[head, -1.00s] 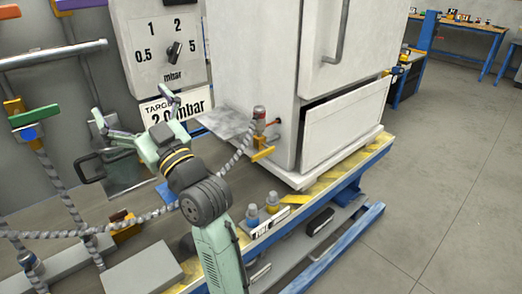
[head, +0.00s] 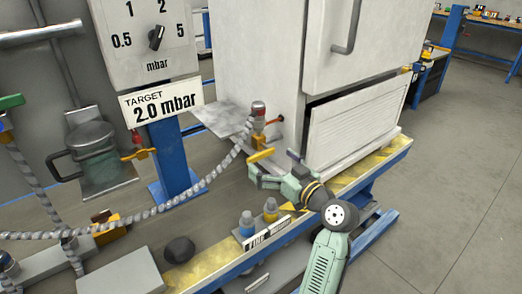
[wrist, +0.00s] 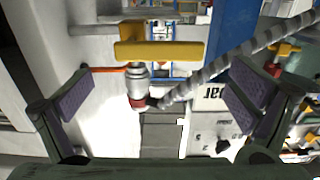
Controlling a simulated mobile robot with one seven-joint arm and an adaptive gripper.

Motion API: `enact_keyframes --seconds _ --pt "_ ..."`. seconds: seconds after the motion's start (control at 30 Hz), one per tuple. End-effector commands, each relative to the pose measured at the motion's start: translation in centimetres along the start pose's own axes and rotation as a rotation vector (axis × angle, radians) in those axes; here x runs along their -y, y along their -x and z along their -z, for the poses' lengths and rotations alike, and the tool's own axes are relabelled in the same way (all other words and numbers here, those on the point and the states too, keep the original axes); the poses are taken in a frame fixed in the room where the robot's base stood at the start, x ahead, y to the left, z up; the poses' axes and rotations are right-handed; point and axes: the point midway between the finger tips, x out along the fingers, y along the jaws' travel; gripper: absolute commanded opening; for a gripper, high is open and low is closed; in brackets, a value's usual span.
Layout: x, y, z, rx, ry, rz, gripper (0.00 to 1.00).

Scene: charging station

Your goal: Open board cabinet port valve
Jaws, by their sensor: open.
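The cabinet port valve has a yellow handle (head: 261,155) low on the left side of the white cabinet (head: 250,60). Above it, a silver and red fitting (head: 259,110) joins a grey striped hose (head: 190,194). In the wrist view the yellow handle (wrist: 160,48) lies crosswise beyond the fingertips, with the fitting (wrist: 137,84) below it. My gripper (head: 272,168) is just in front of the handle. In the wrist view my gripper (wrist: 162,97) has its dark padded fingers wide apart, with nothing held. I cannot tell whether a finger touches the handle.
A dial panel (head: 130,35) with a "2.0 mbar" target sign (head: 161,102) stands at left. Another yellow-handled valve (head: 140,153) is below it. The floor at right is clear.

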Motion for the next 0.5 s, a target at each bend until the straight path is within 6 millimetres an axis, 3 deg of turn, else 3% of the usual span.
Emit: enact_keyframes --seconds 0.2,0.5 --pt "0.0 -3.6 0.1 0.001 0.000 0.000 1.00" --pt "0.0 -5.0 0.0 0.000 0.000 -0.002 1.00"
